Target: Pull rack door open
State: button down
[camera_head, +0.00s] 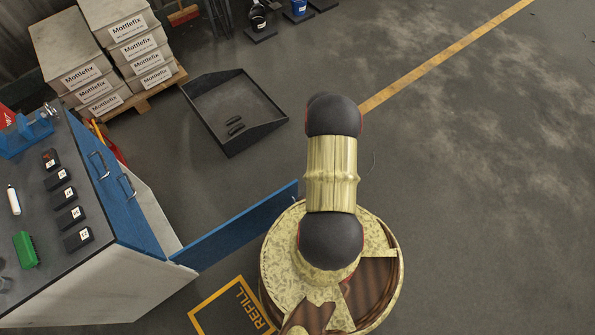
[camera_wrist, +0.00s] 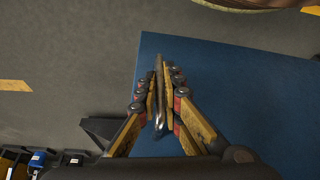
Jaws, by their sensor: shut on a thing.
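The rack is a low cabinet with a dark top (camera_head: 93,243) at the left of the head view. A blue door (camera_head: 235,229) stands swung out from its front right corner, reaching toward my arm. In the wrist view the blue door panel (camera_wrist: 245,85) fills the middle and right. In the head view, my gripper and that handle are hidden.
Two blue fronts with handles (camera_head: 126,187) face the floor. A black tray (camera_head: 235,110) lies on the floor beyond. Stacked Mottlefix boxes (camera_head: 92,82) stand on a pallet at back left. A REFILL floor marking (camera_head: 243,303) lies beside the door. Floor at right is clear.

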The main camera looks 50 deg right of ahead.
jog(key=c, duration=2)
grip_release()
jog(key=shift+o, duration=0.2)
jog(key=shift+r, duration=0.15)
jog(key=v, duration=1.1)
jog(key=shift+s+r, duration=0.2)
jog(key=shift+r, duration=0.1)
